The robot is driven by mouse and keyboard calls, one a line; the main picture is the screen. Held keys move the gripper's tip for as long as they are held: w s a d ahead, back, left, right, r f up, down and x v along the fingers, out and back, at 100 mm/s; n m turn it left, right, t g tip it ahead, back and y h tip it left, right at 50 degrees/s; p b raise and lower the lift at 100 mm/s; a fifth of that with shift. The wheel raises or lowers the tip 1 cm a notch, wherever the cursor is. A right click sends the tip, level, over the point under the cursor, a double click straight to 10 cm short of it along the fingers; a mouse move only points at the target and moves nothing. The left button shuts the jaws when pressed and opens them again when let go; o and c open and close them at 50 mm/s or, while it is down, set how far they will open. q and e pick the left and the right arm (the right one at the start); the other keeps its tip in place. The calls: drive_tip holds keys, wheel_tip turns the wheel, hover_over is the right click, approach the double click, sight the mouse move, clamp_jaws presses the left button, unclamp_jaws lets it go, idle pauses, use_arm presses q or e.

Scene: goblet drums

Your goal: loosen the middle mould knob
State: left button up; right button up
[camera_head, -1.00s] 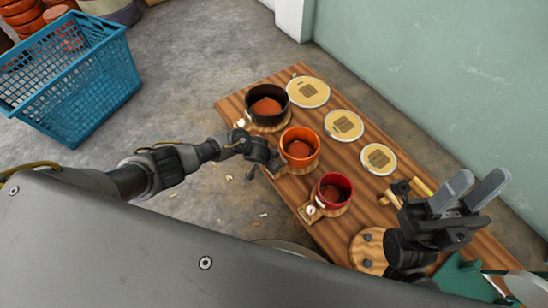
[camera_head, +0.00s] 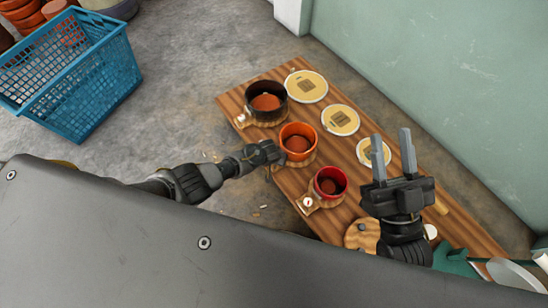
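The middle mould (camera_head: 298,141) is an orange pot with brown contents, on a wooden base on the plank table. Its knob is not visible; my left gripper covers that side. My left gripper (camera_head: 271,153) is at the mould's left side, very close to it; its fingers are too small and dark to read, and contact cannot be told. A black mould (camera_head: 267,101) stands behind, with a pale knob (camera_head: 241,119) at its lower left. A red mould (camera_head: 329,184) stands in front, with a white knob (camera_head: 307,202). My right gripper (camera_head: 394,140) is raised, open and empty, over the table's right part.
The wooden table (camera_head: 345,95) runs diagonally beside a green wall. Several round cream discs (camera_head: 306,87) lie along its far side. A round wooden piece (camera_head: 362,236) and a green item (camera_head: 452,258) lie near the front. A blue basket (camera_head: 75,75) stands on the floor at left.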

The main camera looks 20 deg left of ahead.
idle(0.4)
use_arm(q)
drive_tip(key=o, duration=1)
drive_tip(key=shift+c, duration=0.2)
drive_tip(key=shift+r, duration=0.15)
use_arm(e)
drive_tip(key=shift+a, duration=0.1)
use_arm(q)
drive_tip(key=shift+s+r+p, duration=0.1)
drive_tip(key=shift+r+p, duration=0.15)
drive_tip(key=shift+p, duration=0.1)
drive_tip(key=p+v, duration=0.2)
drive_tip(key=shift+s+r, duration=0.15)
drive_tip(key=shift+r, duration=0.15)
drive_tip(key=shift+p+v, duration=0.55)
drive_tip(key=shift+v, duration=0.35)
drive_tip(key=shift+p+v, duration=1.45)
drive_tip(key=shift+v, duration=1.3)
use_arm(e)
drive_tip(key=s+d+f+m+g+h, duration=0.1)
drive_tip(key=d+f+g+h, duration=0.3)
drive_tip(key=f, duration=0.5)
drive_tip(key=s+d+f+m+g+h, duration=0.1)
drive_tip(key=d+f+g+h, duration=0.2)
drive_tip(key=f+g, duration=0.6)
drive_tip(key=shift+d+m+h, duration=0.3)
drive_tip(key=shift+d+h, duration=0.05)
drive_tip(key=shift+h, duration=0.75)
